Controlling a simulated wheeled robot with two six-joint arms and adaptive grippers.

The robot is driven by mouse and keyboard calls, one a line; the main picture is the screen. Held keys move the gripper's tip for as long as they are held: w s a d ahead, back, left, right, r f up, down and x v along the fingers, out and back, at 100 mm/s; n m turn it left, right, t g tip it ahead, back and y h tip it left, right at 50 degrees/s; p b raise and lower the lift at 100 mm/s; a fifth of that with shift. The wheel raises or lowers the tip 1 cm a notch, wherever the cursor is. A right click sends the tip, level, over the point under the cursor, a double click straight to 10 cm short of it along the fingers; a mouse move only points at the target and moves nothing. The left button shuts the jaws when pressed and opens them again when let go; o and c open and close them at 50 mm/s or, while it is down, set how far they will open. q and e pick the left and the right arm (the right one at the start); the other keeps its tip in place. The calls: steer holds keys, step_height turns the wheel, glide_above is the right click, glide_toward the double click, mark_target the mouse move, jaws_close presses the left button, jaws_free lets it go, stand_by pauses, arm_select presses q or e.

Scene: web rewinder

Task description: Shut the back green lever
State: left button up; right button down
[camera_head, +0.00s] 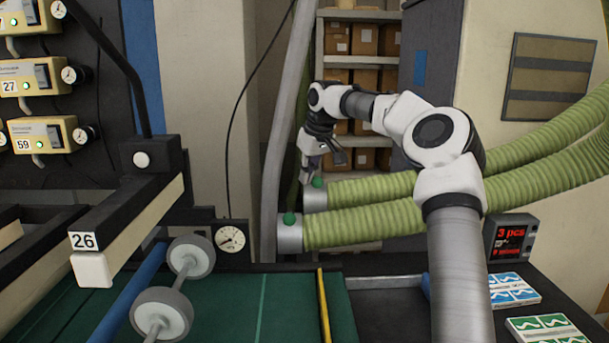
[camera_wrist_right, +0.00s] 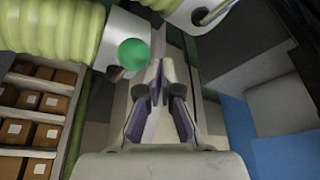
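The back green lever (camera_head: 317,182) shows as a round green knob on the metal collar of the rear hose. In the right wrist view a green knob (camera_wrist_right: 132,54), apparently the same one, sits by a pale collar, just left of my fingertips. My right gripper (camera_head: 322,168) points down beside this lever in the head view. Its fingers (camera_wrist_right: 160,72) meet at the tips with nothing visible between them. I cannot tell whether a finger touches the knob. The front green lever (camera_head: 289,218) stands on the nearer collar. My left gripper is not in view.
Two ribbed green hoses (camera_head: 400,220) run right from the collars. A slanted grey post (camera_head: 284,130) stands just left of them. A shelf with boxes (camera_head: 364,40) is behind. The machine with a gauge (camera_head: 230,237) and rollers (camera_head: 161,313) fills the left front.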

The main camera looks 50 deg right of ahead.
stand_by(0.3)
steer(key=shift+a+r+p, duration=0.15)
steer(key=shift+r+p, duration=0.05)
steer(key=shift+p, duration=0.1)
step_height(320, 180, up, 10)
steer(key=p, duration=0.1)
steer(key=shift+w+p, duration=0.15)
steer(key=shift+p, duration=0.15)
steer(key=shift+w+a+f, duration=0.1)
steer(key=s+a+r, duration=0.2)
steer(key=a+r, duration=0.1)
steer(key=r, duration=0.2)
steer(key=shift+s+p, duration=0.35)
